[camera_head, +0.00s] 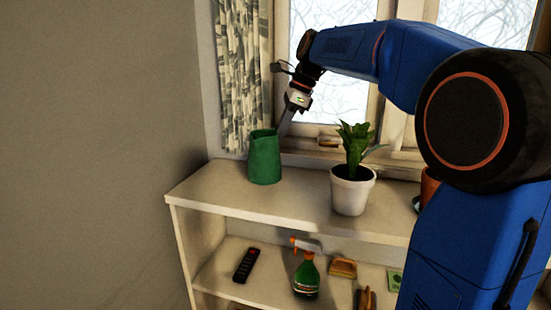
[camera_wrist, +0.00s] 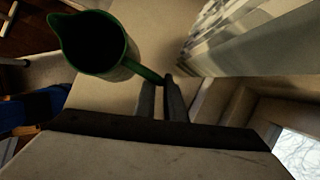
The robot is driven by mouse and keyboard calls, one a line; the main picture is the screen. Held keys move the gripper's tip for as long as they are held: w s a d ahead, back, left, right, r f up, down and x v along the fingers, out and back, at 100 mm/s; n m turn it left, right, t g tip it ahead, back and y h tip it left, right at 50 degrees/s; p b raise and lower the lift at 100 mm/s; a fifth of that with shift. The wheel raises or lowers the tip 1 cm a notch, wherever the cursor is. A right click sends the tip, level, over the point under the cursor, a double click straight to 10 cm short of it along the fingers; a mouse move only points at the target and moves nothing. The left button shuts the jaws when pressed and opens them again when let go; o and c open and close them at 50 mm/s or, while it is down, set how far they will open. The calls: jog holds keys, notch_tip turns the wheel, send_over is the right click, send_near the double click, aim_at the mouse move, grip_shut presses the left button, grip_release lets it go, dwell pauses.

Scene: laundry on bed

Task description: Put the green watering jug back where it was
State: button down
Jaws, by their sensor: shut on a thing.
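The green watering jug (camera_head: 264,158) stands upright at the left end of the shelf top (camera_head: 225,193) in the head view. In the wrist view the jug (camera_wrist: 92,45) is seen from above, with its spout at the upper left and its handle reaching to the fingertips. My gripper (camera_head: 284,132) is at the jug's right side. In the wrist view my gripper (camera_wrist: 162,84) has its fingers close together on the end of the handle. The contact between the jug's base and the shelf is not clear in detail.
A potted plant (camera_head: 351,190) in a white pot stands right of the jug. The patterned curtain (camera_head: 238,75) and window are behind. The lower shelf holds a remote (camera_head: 246,265), a spray bottle (camera_head: 306,275) and brushes. The shelf top's left front is clear.

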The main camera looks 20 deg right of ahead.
jog(key=shift+w+f, duration=0.15)
jog(key=shift+f, duration=2.45)
jog(key=c, duration=1.8)
grip_release()
jog(key=v, duration=1.2)
